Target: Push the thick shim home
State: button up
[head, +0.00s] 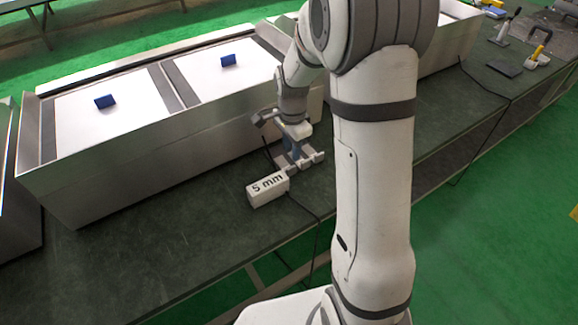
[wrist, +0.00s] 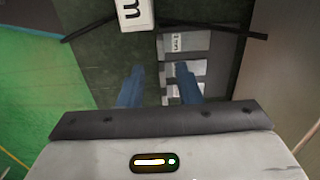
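A white block marked "5 mm" (head: 267,189) sits on the dark green bench, near the front of the metal housing. Part of a white block with an "m" (wrist: 133,13) shows at the top of the wrist view. My gripper (head: 304,160) is low, just behind and right of the 5 mm block. In the wrist view, my gripper (wrist: 159,74) has its two blue fingers apart, with nothing visibly held between them. Grey plates with pale labels (wrist: 185,42), one seeming to read "2 mm", lie beyond and under the right finger. I cannot tell which piece is the thick shim.
The long metal housing (head: 150,137) has white panels with blue handles (head: 105,102) and stands behind my gripper. A dark cable (head: 304,208) runs beside the 5 mm block. The bench (head: 150,243) is clear at the front left. Tools (head: 538,58) lie far right.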

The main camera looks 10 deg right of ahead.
aim_at(292, 168)
notch_tip(292, 168, down, 8)
jog(key=shift+r+b, duration=0.2)
jog(key=shift+b, duration=0.45)
jog(key=shift+c, duration=0.5)
grip_shut()
